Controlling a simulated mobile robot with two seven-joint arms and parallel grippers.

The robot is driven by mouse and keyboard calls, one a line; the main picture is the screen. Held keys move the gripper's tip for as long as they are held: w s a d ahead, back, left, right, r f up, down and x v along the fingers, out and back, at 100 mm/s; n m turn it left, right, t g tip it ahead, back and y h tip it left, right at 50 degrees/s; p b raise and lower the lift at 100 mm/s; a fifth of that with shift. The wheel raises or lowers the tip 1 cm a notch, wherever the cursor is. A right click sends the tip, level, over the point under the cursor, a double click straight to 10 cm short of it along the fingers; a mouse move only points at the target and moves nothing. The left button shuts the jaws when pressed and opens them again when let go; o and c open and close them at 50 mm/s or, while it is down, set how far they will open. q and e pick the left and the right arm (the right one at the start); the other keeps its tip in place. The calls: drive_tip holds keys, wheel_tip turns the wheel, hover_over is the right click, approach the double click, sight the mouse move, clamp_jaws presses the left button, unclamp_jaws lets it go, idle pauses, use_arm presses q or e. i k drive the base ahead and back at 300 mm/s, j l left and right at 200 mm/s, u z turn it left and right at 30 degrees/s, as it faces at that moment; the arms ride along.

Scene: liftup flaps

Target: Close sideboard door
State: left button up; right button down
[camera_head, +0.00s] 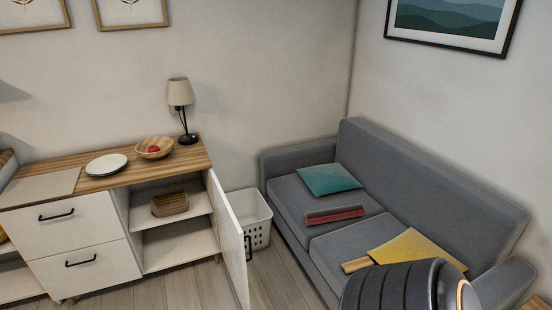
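The sideboard (75,228) stands on the left, white with a wooden top. Its door (228,240) is on the right side of the open compartment (180,249) and stands swung wide open toward me. A dark handle (248,248) shows on the door's outer face. Inside, a small woven basket (170,204) sits on the white shelf. A dark ribbed rounded part, which looks like part of my arm, fills the bottom right. Neither gripper's fingers are in view.
A white laundry basket (251,215) stands behind the door, beside the grey sofa (440,187). Cushions lie on the sofa. A lamp (181,100), a wooden bowl (155,148) and white plates (106,165) stand on the sideboard top. The wooden floor (190,288) before the compartment is clear.

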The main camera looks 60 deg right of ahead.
sight(232, 237)
drive_tip(key=k+l+z, duration=0.55)
drive_tip(key=l, duration=0.15)
drive_tip(key=k+l, duration=0.15)
drive_tip(key=l, duration=0.2)
drive_tip(key=k+l, duration=0.2)
drive_tip(key=l, duration=0.15)
drive_tip(key=k+l+z, duration=0.1)
drive_tip(key=l, duration=0.25)
drive_tip(key=k+l, duration=0.25)
drive_tip(key=i+j, duration=0.15)
drive_tip(key=i, duration=0.25)
drive_tip(key=i+j, duration=0.15)
drive_tip(key=i, duration=0.2)
